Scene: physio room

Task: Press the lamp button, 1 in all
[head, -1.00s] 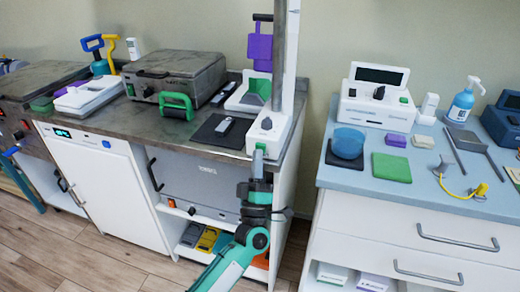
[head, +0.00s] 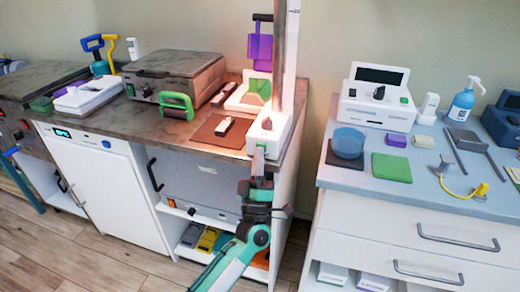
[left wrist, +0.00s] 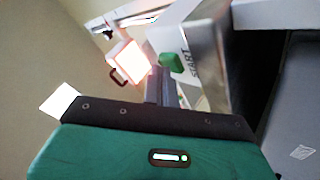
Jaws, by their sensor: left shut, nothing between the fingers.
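The lamp's white base (head: 265,132) stands at the right end of the dark counter, with a tall grey post rising from it. Its green button (head: 260,143) is on the front face; in the left wrist view the green button (left wrist: 172,62) sits beside the word START. My left gripper (head: 258,157) is shut and empty, its fingers pointing up at the button from just below and in front. In the left wrist view the fingertips (left wrist: 158,76) are right by the button; I cannot tell whether they touch. Warm reddish light falls on the counter around the base. My right gripper is out of view.
A dark mat (head: 211,143) with a remote lies left of the base, beside a green-handled metal box (head: 174,76). A blue-topped cabinet (head: 343,178) with a white device (head: 376,104) stands to the right, across a gap.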

